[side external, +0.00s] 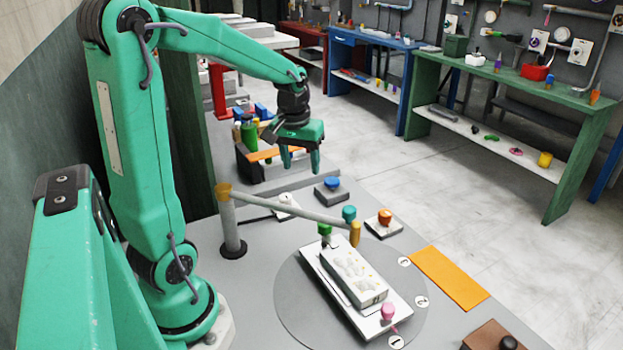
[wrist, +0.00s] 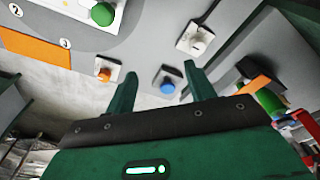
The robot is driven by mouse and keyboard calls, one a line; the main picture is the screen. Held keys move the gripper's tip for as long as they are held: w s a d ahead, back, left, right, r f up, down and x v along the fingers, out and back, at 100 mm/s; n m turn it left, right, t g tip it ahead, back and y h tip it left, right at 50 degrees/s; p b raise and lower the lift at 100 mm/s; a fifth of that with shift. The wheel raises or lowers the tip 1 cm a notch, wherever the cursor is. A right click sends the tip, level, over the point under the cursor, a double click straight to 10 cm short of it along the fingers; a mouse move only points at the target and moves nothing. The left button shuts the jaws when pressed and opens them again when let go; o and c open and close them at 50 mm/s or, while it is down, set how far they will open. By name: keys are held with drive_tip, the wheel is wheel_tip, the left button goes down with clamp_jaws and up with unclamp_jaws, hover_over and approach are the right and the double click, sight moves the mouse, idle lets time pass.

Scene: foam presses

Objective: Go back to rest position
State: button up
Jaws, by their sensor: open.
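My gripper (side external: 301,163) is green and hangs at the end of my arm, above the far part of the grey table. Its two fingers point down, apart, with nothing between them. In the wrist view the gripper (wrist: 168,88) also shows open and empty, with a blue button (wrist: 168,87) visible beyond the fingers. That blue button (side external: 332,183) sits on a dark grey block, below and to the right of the gripper in the side view. The gripper touches nothing.
A white press tray (side external: 340,262) with a foam-filled mould lies on a round plate (side external: 290,300). A grey post with a horizontal bar (side external: 290,207) stands nearby. An orange button (side external: 385,216) and an orange mat (side external: 447,278) lie right. Bottles and a bin (side external: 265,170) stand behind the gripper.

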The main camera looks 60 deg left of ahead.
drive_tip(key=s+d+r+m+t, duration=0.2)
drive_tip(key=s+d+r+m, duration=0.1)
drive_tip(key=d, duration=0.5)
drive_tip(key=s+d+r+m+t, duration=0.2)
drive_tip(key=s+d+r+m, duration=0.1)
drive_tip(key=s+d, duration=0.4)
drive_tip(key=shift+s+d+m+h, duration=0.4)
drive_tip(key=shift+d+m, duration=0.3)
drive_tip(key=shift+m, duration=0.2)
